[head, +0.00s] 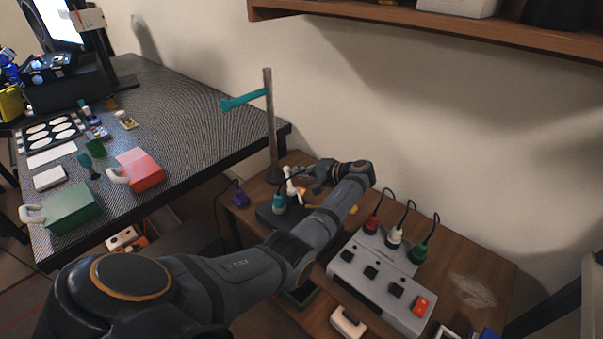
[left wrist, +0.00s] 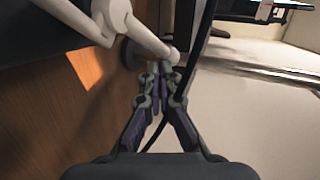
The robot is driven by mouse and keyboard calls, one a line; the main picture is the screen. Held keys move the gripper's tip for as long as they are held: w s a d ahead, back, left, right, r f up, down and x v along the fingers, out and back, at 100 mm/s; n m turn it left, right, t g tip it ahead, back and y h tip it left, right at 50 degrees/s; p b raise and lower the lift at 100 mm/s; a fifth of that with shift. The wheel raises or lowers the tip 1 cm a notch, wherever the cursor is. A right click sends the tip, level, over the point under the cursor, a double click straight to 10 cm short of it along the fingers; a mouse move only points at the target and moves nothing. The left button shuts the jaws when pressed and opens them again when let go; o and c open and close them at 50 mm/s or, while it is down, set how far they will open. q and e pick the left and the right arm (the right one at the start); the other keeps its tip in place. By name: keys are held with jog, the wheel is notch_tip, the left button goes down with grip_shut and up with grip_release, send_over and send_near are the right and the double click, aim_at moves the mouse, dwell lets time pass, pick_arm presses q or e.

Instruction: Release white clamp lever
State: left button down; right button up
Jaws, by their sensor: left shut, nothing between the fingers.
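The white clamp lever (head: 291,187) shows beside the foot of an upright rod, partly hidden by my left gripper. In the left wrist view the white lever (left wrist: 147,40) runs from the upper left down to a rounded end just beyond my fingertips. My left gripper (head: 302,178) is at the lever. In the left wrist view the left gripper (left wrist: 161,72) has its fingers together with nothing between them. Its tips are at or very near the lever's end; I cannot tell whether they touch. My right gripper is not in view.
The rod stand (head: 269,120) with a teal arm (head: 242,101) rises behind the gripper. A grey switch box (head: 385,275) with red, white and green plugs stands to the right. A dark cable passes close to the fingers. A textured table (head: 190,110) is at left.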

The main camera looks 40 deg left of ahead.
pick_arm(q)
jog(key=shift+a, duration=0.1)
dwell(0.5)
jog(key=v, duration=1.2)
